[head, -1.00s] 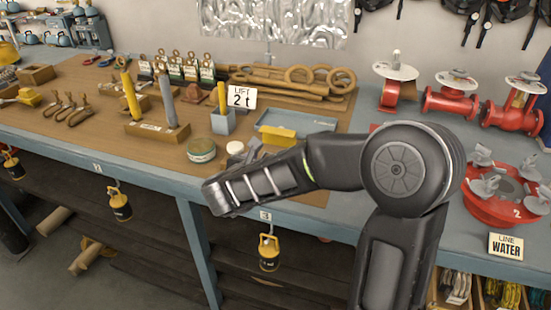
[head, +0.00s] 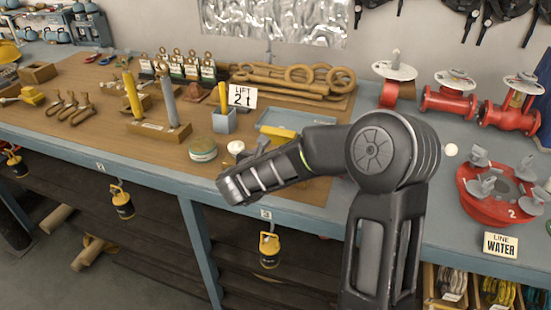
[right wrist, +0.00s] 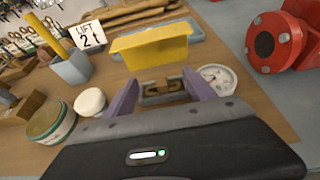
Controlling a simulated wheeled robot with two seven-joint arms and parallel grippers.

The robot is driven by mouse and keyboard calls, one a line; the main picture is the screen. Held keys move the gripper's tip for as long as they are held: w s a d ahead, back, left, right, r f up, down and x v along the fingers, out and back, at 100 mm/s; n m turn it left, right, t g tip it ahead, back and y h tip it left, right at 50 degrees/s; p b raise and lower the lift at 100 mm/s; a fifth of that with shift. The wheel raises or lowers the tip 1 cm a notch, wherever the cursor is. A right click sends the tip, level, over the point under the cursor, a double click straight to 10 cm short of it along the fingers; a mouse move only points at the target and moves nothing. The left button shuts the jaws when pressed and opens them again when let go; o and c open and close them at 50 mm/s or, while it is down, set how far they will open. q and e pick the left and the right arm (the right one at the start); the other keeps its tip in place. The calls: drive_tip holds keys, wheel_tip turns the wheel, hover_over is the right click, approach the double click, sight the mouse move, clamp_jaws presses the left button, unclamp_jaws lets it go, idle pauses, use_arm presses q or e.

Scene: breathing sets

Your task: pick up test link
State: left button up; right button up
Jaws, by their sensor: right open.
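A small dark metal link-shaped piece (right wrist: 162,90), likely the test link, lies on the brown bench mat between the two purple fingers of my right gripper (right wrist: 160,94) in the right wrist view. The fingers are apart, one on each side of it; I cannot tell whether they touch it. A round white-faced gauge (right wrist: 217,78) sits just right of the right finger. A yellow block (right wrist: 150,45) stands just beyond the piece. In the head view my right forearm hides the piece and most of the gripper. My left gripper is not in view.
A white round lid (right wrist: 89,102) and a green tin (right wrist: 47,120) stand left of the gripper. Behind are a grey holder (head: 224,121) with the "LIFT 2 t" sign (head: 242,96) and a blue tray (head: 300,118). Red valves (head: 448,101) stand to the right.

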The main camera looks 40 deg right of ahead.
drive_tip(key=shift+s+d+f, duration=0.1)
drive_tip(key=shift+s+f, duration=0.05)
drive_tip(key=shift+f, duration=0.2)
